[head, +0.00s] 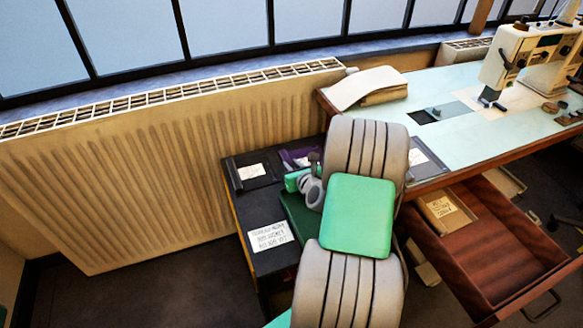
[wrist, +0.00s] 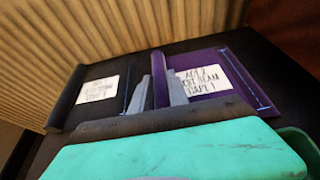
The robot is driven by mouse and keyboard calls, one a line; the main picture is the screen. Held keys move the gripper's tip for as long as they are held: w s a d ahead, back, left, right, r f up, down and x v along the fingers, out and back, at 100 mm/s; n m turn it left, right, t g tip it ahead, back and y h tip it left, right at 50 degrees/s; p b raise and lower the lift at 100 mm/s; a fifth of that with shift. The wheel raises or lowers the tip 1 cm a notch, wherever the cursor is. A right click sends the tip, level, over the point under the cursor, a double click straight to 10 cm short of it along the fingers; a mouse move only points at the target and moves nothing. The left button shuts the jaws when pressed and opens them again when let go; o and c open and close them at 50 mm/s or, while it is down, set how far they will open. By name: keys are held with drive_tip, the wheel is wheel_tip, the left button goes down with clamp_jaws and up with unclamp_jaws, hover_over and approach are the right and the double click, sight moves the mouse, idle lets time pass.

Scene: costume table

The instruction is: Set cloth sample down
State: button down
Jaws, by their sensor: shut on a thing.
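The purple cloth sample (wrist: 245,76) has a raised edge and a white label reading "ACT 2" and "CAPE". My gripper (wrist: 157,88) is shut on that raised edge, one grey finger on each side. In the head view the purple sample (head: 288,157) shows at the back of the black table top, partly hidden by my arm. My gripper (head: 308,181) is also partly covered there. The sample is at or very close to the black surface; I cannot tell whether it touches.
A black labelled sample (wrist: 66,108) lies just left of the purple one. The black table top (head: 262,259) carries a large white label (head: 270,237) near its front. A ribbed radiator (head: 150,170) stands behind. At right are a sewing table (head: 455,150) and an open drawer (head: 500,245).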

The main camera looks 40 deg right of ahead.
drive_tip(key=shift+f, duration=0.2)
drive_tip(key=c, duration=1.3)
unclamp_jaws()
drive_tip(key=shift+r, duration=0.1)
